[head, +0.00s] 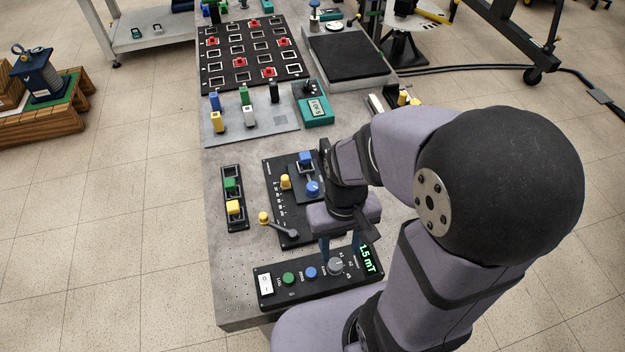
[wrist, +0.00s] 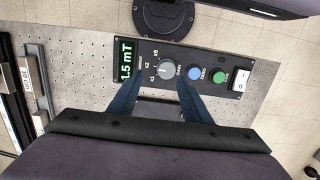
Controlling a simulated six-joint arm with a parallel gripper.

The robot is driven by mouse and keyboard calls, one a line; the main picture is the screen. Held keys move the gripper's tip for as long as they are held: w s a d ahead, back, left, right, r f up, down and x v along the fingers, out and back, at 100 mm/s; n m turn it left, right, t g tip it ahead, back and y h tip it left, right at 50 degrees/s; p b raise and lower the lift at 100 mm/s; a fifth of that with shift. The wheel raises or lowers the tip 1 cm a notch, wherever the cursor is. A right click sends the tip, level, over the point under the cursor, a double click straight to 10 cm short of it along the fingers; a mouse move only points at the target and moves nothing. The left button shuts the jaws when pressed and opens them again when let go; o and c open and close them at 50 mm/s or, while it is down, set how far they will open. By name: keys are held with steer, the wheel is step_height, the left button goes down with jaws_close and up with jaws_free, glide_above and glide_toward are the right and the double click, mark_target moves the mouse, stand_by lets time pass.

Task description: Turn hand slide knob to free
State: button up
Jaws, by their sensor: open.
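My gripper (head: 340,249) is open and points down over the near end of the bench. Its two blue fingers also show in the wrist view (wrist: 159,82), apart with nothing between them. A grey knob (head: 335,266) on the black meter box (head: 308,291) is just beyond the fingertips; it also shows in the wrist view (wrist: 167,69). Contact cannot be told. Behind the gripper, a black slide panel (head: 273,178) carries a blue knob (head: 313,188), a yellow slider (head: 285,181) and a grey lever with a yellow ball (head: 264,218). I cannot read which knob is labelled hand slide.
The meter box has a green display (head: 370,259) reading 1.5 mT, a green button (head: 288,279), a blue button (head: 311,272) and a white switch (head: 266,284). A narrow black rack (head: 235,217) with green and yellow blocks stands left.

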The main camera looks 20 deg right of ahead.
mark_target(313, 185)
steer(key=shift+w+f+g, duration=0.1)
steer(key=shift+f+g, duration=0.25)
steer(key=shift+g, duration=0.05)
steer(key=shift+m, duration=0.9)
steer(key=w, duration=0.4)
steer(key=w+p, duration=0.1)
steer(key=w, duration=0.3)
steer(key=w+f, duration=0.1)
steer(key=w, duration=0.3)
steer(key=shift+w+a+f, duration=0.1)
steer(key=shift+w+a, duration=0.05)
steer(key=shift+w, duration=0.2)
steer(key=w, duration=0.1)
steer(key=w+m, duration=0.1)
steer(key=w, duration=0.1)
steer(key=w+r+m+t, duration=0.1)
steer(key=shift+w, duration=0.15)
steer(key=w+r+m, duration=0.2)
steer(key=w+m, duration=0.1)
steer(key=w+r+m+t, duration=0.1)
steer(key=shift+w, duration=0.15)
steer(key=m, duration=0.2)
steer(key=shift+w+r+m, duration=0.15)
steer(key=shift+r+m, duration=0.1)
steer(key=shift+m, duration=0.05)
steer(key=m, duration=0.4)
steer(key=shift+s+m, duration=0.3)
steer(key=shift+f, duration=0.1)
steer(key=shift+f+p, duration=1.1)
steer(key=shift+f, duration=2.5)
